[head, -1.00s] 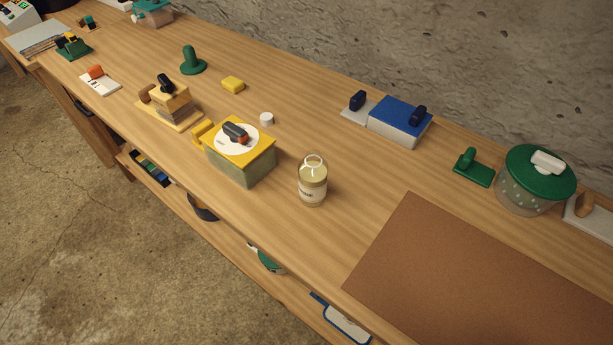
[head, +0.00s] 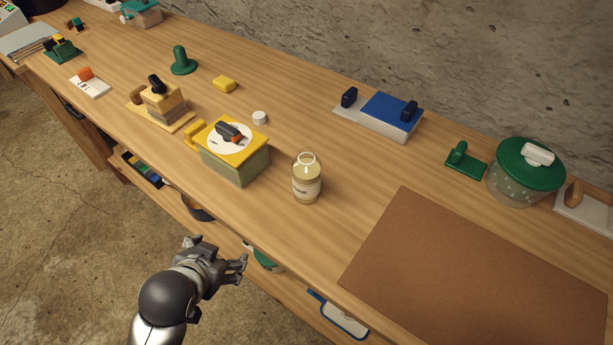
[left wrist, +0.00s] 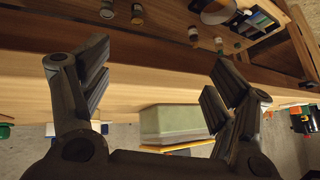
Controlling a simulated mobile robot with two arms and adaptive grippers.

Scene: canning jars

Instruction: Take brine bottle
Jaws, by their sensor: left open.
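The brine bottle (head: 307,184) is a small clear jar with pale contents, a light label and a ring-shaped handle on top. It stands upright on the wooden bench near the middle of the head view, right of a yellow-lidded box. My left gripper (head: 240,262) is in front of the bench's front edge, below and left of the bottle, apart from it. In the left wrist view its two fingers (left wrist: 155,85) are spread with nothing between them. I cannot make out the bottle in the left wrist view. My right gripper is not in view.
The yellow-lidded box (head: 235,165) stands close left of the bottle. A small white cap (head: 260,118) lies behind it. A brown mat (head: 480,270) covers the bench to the right. A blue-lidded box (head: 391,117) stands at the back. The lower shelf holds several items.

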